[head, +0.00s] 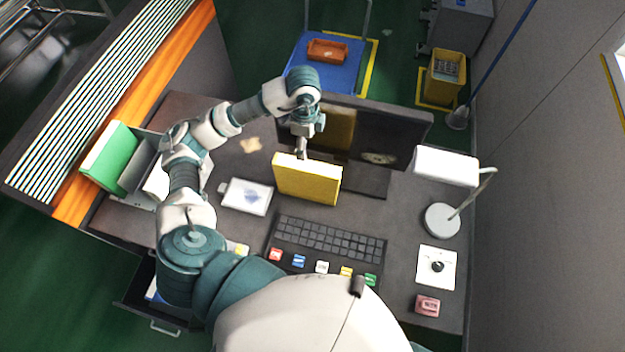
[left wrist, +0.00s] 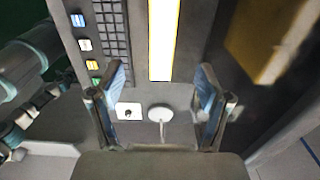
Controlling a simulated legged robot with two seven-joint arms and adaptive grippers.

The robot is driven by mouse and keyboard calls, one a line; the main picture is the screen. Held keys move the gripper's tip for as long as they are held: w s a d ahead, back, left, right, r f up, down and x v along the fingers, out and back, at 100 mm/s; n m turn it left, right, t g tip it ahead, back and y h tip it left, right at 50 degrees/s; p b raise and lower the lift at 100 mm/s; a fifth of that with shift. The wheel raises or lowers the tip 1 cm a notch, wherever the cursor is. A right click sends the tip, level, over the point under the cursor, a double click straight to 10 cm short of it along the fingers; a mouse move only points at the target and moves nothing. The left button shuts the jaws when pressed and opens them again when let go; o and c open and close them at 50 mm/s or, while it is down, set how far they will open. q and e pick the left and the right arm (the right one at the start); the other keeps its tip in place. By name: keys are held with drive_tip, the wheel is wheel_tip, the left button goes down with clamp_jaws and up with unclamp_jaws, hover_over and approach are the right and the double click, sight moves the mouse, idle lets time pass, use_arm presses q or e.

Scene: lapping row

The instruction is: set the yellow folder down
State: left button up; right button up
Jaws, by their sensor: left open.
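The yellow folder (head: 307,182) stands upright on the desk (head: 400,215), between the keyboard and the monitor. My left gripper (head: 302,153) is just above the folder's top edge. In the left wrist view the gripper's fingers (left wrist: 161,78) are spread wide. The folder's edge shows there as a bright yellow strip (left wrist: 163,42) in the gap between them, with space on both sides. No contact between fingers and folder shows. My right gripper is not in view.
The monitor (head: 385,135) stands close behind the folder and reflects it. The keyboard (head: 325,243) lies in front. A lamp (head: 445,167) stands at right, a white box-like item (head: 246,197) lies at left, and a green folder (head: 110,158) stands in a holder farther left.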

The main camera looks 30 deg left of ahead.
sight(306, 166)
use_arm(q)
wheel_tip(306, 166, down, 11)
drive_tip(key=shift+a+f+p, duration=0.15)
drive_tip(key=shift+p, duration=0.25)
drive_tip(key=shift+w+f+p, duration=0.15)
drive_tip(key=shift+f+p, duration=0.15)
drive_tip(key=shift+f, duration=1.1)
drive_tip(key=shift+w+f+p, duration=0.1)
drive_tip(key=shift+f+p, duration=0.15)
drive_tip(key=shift+f, duration=1.1)
clamp_jaws()
